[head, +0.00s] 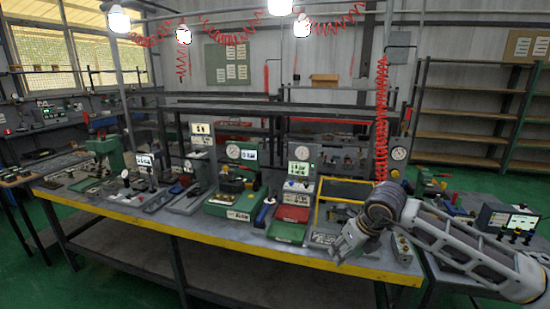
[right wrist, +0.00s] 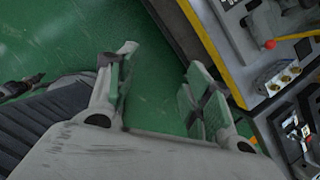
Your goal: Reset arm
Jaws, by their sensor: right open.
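My right arm (head: 465,245) comes in from the right in the head view. Its gripper (head: 345,243) is over the front right edge of the workbench (head: 215,236). In the right wrist view my right gripper (right wrist: 160,95) has its two fingers spread apart with nothing between them. Green floor shows between and beyond the fingers. The yellow bench edge also shows in the right wrist view (right wrist: 208,45), right of the fingers. My left gripper is not in view.
A green test block (head: 236,200), a red tray (head: 292,214) and a yellow frame (head: 318,205) stand on the bench. A block with several round fittings (head: 402,248) is close beside my right gripper. Red coiled hoses (head: 381,120) hang above. Open floor lies in front.

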